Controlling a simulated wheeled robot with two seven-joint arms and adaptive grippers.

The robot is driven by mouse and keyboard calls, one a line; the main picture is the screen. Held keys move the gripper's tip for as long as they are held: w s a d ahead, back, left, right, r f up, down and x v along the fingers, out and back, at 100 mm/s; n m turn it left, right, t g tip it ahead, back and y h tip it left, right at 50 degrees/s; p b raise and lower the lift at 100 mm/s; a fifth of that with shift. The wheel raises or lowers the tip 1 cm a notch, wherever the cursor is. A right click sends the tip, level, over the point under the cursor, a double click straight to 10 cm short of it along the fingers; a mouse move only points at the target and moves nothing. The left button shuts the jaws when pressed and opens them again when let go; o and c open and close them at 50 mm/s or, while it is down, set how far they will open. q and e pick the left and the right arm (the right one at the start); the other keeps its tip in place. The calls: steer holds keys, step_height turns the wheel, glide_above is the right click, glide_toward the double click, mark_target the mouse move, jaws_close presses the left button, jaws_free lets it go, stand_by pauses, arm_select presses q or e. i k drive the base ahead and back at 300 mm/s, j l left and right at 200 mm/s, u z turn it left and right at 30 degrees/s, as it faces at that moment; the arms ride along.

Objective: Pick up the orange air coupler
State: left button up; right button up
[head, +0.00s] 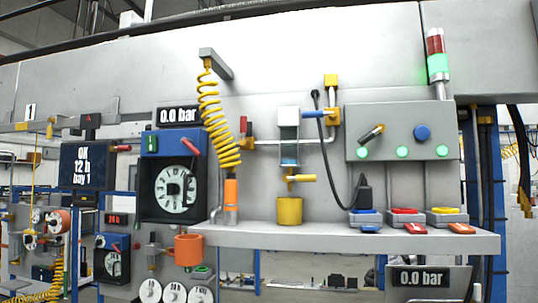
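The orange air coupler (231,193) hangs upright at the lower end of a yellow coiled hose (212,110), left of the middle in the head view. Its grey lower end (231,216) is at the left part of the grey shelf (340,236); I cannot tell whether it touches the shelf. The hose comes down from a grey wall bracket (216,62). Neither of my grippers can be made out in this view.
A yellow cup (289,211) stands on the shelf right of the coupler, under a valve with a yellow handle. A gauge box (173,183) reading 0.0 bar is on the left. An orange mug (188,250) hangs below it. A control box (402,132) and coloured blocks are on the right.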

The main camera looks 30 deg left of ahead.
mark_target(231, 206)
steer(key=j+u, duration=0.1)
steer(key=u, duration=1.35)
steer(key=k+j, duration=0.05)
